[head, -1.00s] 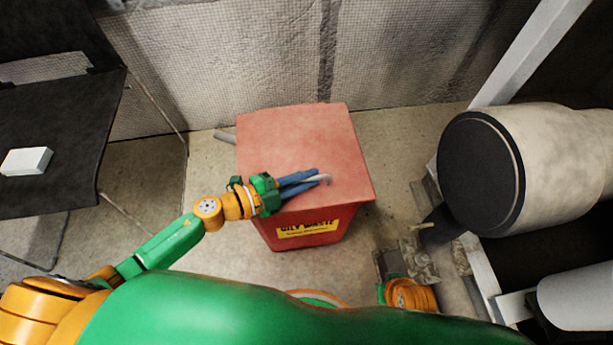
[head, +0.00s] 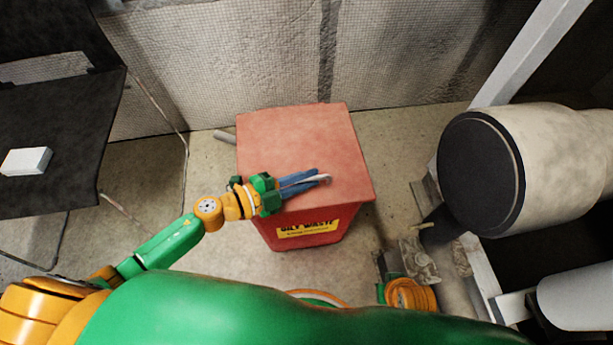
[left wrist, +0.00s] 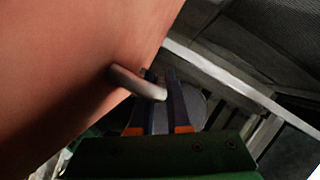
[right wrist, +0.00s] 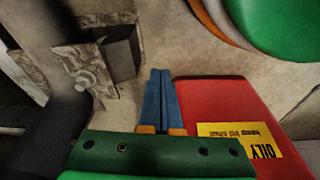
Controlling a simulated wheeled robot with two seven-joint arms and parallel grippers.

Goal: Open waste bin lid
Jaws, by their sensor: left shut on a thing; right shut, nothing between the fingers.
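The red waste bin (head: 300,235) stands on the floor with a yellow "OILY WASTE" label on its front. Its lighter red lid (head: 300,140) lies down over the top. My left gripper (head: 318,179) is at the lid's front part, its blue fingers shut on the pale metal lid handle (head: 326,178). In the left wrist view the handle (left wrist: 138,83) sticks out from the lid (left wrist: 70,60) and its end is at the fingers (left wrist: 160,88). My right gripper (right wrist: 160,75) is shut and empty, low beside the bin wall (right wrist: 215,105); the head view mostly hides it.
A metal bracket (right wrist: 85,75) is close to my right gripper. A large cylindrical tank (head: 560,165) and frame stand right of the bin. A dark surface with a white block (head: 26,161) is at the left. A textured wall (head: 400,60) stands behind; floor is clear left of the bin.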

